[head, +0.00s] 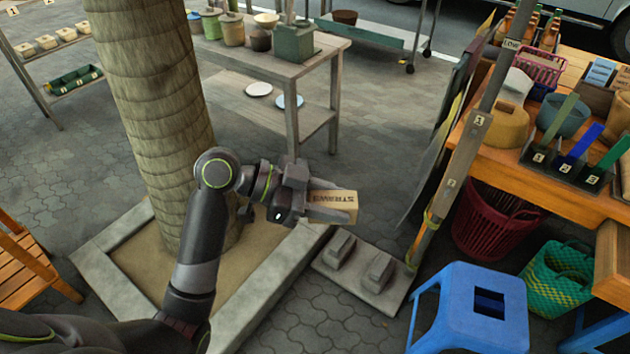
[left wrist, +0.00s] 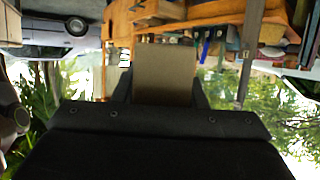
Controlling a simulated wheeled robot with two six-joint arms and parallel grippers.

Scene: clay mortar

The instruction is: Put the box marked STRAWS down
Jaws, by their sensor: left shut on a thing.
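The box marked STRAWS (head: 338,200) is a tan carton with dark lettering, which reads upside down in the head view. In the left wrist view the box (left wrist: 165,75) shows as a plain brown face between the fingers of the left gripper (left wrist: 165,90). The box touches no surface that I can see. My right gripper is not in view.
A palm trunk (head: 160,110) stands in a stone-edged planter (head: 262,300). A wooden table (head: 345,42) with jars is behind. At right are a laden orange counter (head: 575,200), a blue stool (head: 470,305), a red basket (head: 490,225) and a weighted pole base (head: 380,300).

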